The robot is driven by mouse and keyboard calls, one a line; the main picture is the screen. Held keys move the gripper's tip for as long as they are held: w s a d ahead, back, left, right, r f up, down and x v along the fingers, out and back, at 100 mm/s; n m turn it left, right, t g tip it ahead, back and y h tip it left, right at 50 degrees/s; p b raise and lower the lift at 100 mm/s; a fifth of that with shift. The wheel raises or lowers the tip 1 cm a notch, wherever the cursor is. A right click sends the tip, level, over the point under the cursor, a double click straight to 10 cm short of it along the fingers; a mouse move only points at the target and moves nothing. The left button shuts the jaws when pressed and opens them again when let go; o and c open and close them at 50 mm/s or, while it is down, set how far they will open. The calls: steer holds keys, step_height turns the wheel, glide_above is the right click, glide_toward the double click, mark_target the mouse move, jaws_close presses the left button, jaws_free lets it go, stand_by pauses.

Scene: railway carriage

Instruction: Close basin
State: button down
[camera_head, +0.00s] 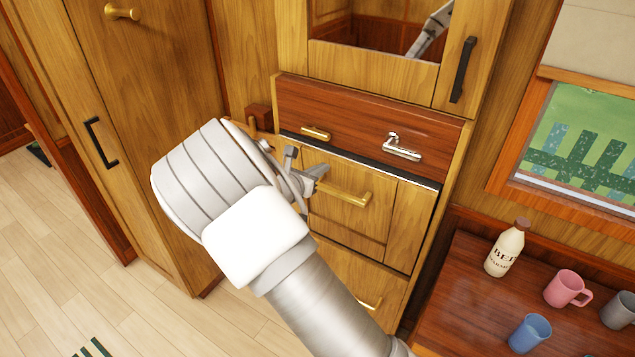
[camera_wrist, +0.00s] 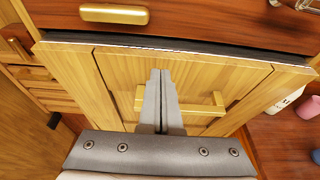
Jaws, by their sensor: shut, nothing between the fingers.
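The basin's wooden front (camera_head: 350,221) is in the cabinet below a red-brown panel, and it is nearly upright. A narrow dark gap shows along its top edge, also above the front (camera_wrist: 118,68) in the wrist view. Its brass bar handle (camera_head: 350,195) shows in the wrist view (camera_wrist: 207,108) too, partly hidden behind my fingers. My gripper (camera_head: 318,177) is shut and empty in front of the basin front, close to the handle. In the wrist view its fingertips (camera_wrist: 160,73) overlap the front; I cannot tell whether they touch it.
A chrome tap (camera_head: 403,148) and a brass pull (camera_head: 315,132) sit on the red-brown panel above. A mirror cabinet is higher up. At right, a table (camera_head: 462,290) holds a bottle (camera_head: 504,250), a pink mug (camera_head: 565,289) and a blue mug (camera_head: 529,334).

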steer(key=s+a+r+b, duration=0.1)
steer(key=s+a+r, duration=0.3)
steer(key=s+r, duration=0.2)
steer(key=shift+s+a, duration=0.25)
steer(key=shift+s, duration=0.7)
